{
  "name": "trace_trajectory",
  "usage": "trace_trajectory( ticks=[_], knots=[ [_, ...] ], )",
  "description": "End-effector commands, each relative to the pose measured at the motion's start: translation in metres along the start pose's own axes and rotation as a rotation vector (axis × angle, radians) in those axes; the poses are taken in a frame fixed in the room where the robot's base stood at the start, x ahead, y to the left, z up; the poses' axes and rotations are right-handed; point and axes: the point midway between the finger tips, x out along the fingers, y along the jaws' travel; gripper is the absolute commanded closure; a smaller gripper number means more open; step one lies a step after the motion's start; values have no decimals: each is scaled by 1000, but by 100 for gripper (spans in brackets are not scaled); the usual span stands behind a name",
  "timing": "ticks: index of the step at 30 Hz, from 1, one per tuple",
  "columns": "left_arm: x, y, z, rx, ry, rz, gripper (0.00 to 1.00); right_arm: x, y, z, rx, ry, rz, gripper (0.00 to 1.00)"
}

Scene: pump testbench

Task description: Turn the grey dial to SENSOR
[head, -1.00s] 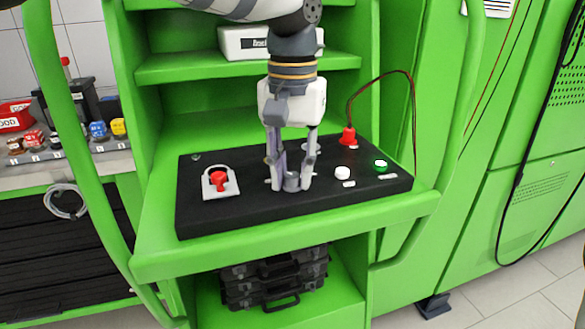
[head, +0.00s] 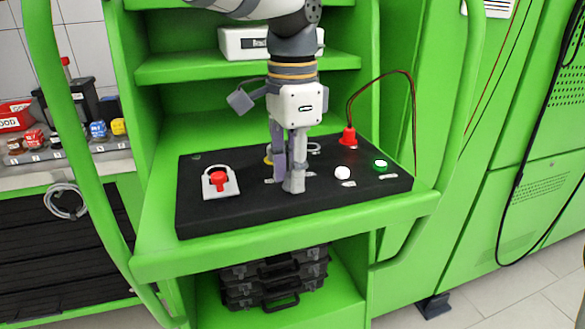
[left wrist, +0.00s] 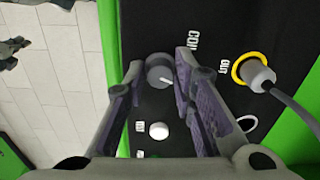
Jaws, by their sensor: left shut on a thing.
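The black test panel (head: 240,215) lies on a green shelf. My left gripper (head: 287,183) points down at the middle of the panel, its fingers hiding the grey dial in the head view. In the left wrist view the round grey dial (left wrist: 160,70) sits between the fingertips of my left gripper (left wrist: 160,62), which is shut on it. A short white pointer line on the dial points to the lower right of that picture. White labels reading "CON" and "OUT" show nearby; I cannot read a SENSOR label. My right gripper is not in view.
A red knob on a grey plate (head: 219,178) is left on the panel. A white button (head: 342,173), a green button (head: 381,164) and a red plug with cable (head: 348,137) are to the right. A cabled yellow-ringed socket (left wrist: 254,72) is near the dial.

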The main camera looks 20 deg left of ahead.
Motion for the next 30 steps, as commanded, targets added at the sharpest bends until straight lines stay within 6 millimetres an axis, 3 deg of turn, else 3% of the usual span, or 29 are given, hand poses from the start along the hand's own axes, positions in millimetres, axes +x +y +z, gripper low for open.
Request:
trace_trajectory(
  ticks=[12, 30],
  knots=[
    [0, 0, 0, 244, -1, 0, 100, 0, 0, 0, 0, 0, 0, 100],
    [0, 0, 0, 311, -1, 0, 100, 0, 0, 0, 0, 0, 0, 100]
  ],
)
